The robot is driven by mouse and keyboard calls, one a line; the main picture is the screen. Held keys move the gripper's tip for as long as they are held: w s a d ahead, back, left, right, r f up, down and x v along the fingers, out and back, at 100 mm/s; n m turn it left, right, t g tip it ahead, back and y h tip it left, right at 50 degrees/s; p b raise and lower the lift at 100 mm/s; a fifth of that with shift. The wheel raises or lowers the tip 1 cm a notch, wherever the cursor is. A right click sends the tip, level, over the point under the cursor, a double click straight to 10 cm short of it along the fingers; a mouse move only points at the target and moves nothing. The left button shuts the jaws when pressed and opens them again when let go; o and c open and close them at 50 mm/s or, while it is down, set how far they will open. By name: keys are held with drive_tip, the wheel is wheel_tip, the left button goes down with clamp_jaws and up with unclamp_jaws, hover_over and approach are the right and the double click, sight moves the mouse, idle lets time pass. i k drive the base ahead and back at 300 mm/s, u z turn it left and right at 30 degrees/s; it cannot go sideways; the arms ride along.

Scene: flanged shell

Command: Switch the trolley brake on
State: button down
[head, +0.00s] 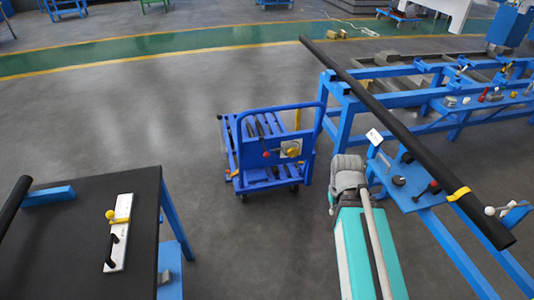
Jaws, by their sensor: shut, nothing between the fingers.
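A long dark pipe (400,131) lies across the blue frame (345,120) on the right. Below it is a blue shelf (415,200) with small fittings. A dark-topped table (75,245) stands at the lower left. Open floor (130,110) lies left of the trolley.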

sight(266, 155)
drive_tip(key=i, duration=0.85)
drive_tip(key=u, duration=0.05)
